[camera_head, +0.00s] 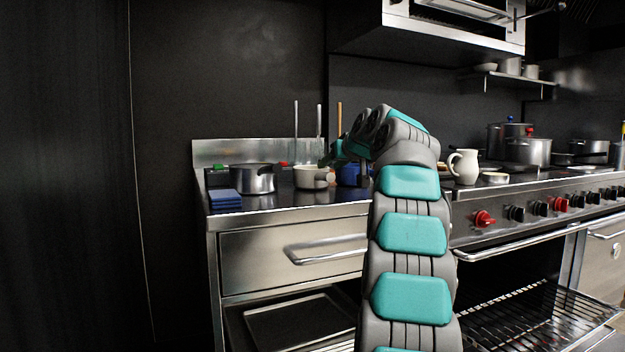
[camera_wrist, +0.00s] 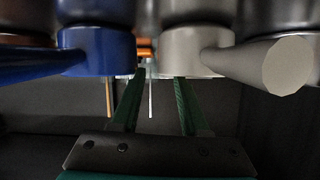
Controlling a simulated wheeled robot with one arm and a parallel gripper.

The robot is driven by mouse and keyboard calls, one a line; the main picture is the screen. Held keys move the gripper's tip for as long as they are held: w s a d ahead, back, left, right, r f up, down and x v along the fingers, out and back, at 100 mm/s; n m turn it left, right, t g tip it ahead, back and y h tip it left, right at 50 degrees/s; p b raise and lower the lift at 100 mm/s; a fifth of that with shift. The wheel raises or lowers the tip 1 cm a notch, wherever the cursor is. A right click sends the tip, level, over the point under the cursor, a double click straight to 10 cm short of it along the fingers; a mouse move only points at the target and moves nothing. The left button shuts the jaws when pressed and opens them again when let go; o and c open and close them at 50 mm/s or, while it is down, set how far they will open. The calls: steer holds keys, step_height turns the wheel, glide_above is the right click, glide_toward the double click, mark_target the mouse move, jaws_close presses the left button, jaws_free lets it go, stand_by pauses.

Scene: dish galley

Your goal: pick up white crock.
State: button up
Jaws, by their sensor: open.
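No vessel is plainly the white crock. Thin upright utensils (camera_head: 319,121) stand at the back of the counter, and whatever holds them is hidden in the head view. The wrist view is upside down. It shows a small pale strip between two pots near the utensils, perhaps part of the crock, but I cannot tell. My gripper (camera_wrist: 160,77) is open, its green fingers apart with nothing seen held. In the head view my gripper (camera_head: 332,157) is above the counter, by the cream pot, partly hidden by my arm.
The cream pot (camera_head: 308,178) with a thick handle and a blue pot (camera_head: 349,174) flank the gap. A steel pot (camera_head: 252,180) and blue stack (camera_head: 225,199) are left. A white pitcher (camera_head: 466,167) stands right on the stove. The oven below is open.

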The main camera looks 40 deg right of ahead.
steer(key=shift+x, duration=1)
jaws_close()
stand_by(0.7)
